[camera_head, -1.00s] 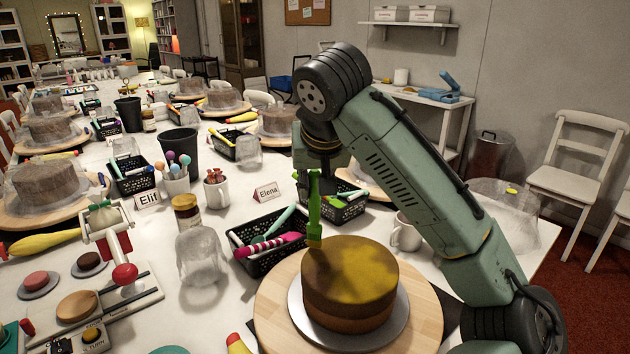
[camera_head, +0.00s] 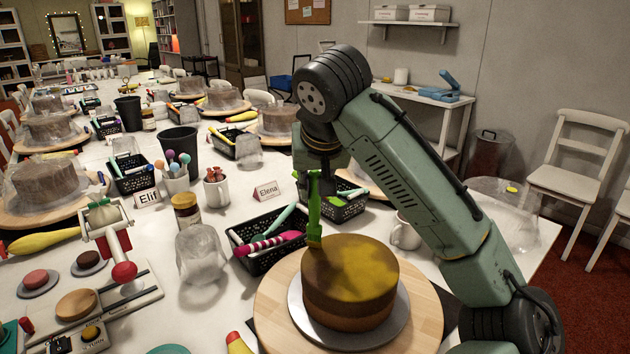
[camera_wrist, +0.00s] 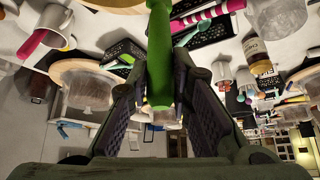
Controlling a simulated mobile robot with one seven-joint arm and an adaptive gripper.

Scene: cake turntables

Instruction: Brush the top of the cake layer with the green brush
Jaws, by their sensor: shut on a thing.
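The cake layer (camera_head: 350,298) is a brown round on a silver board (camera_head: 402,322) on a wooden turntable (camera_head: 425,335). Its top is dark brown with yellow-green patches, mostly toward the middle and right. My gripper (camera_wrist: 152,85) is shut on the handle of the green brush (camera_head: 315,212), which also shows between the fingers in the wrist view (camera_wrist: 160,50). The brush hangs nearly upright, bristles down, at the far left edge of the cake top. The bristles look at or just above the surface; contact is not clear. In the head view my arm partly hides the fingers.
A black basket (camera_head: 262,258) with pink and teal tools stands just left of the cake. A white mug (camera_head: 405,235) stands to the right behind it.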

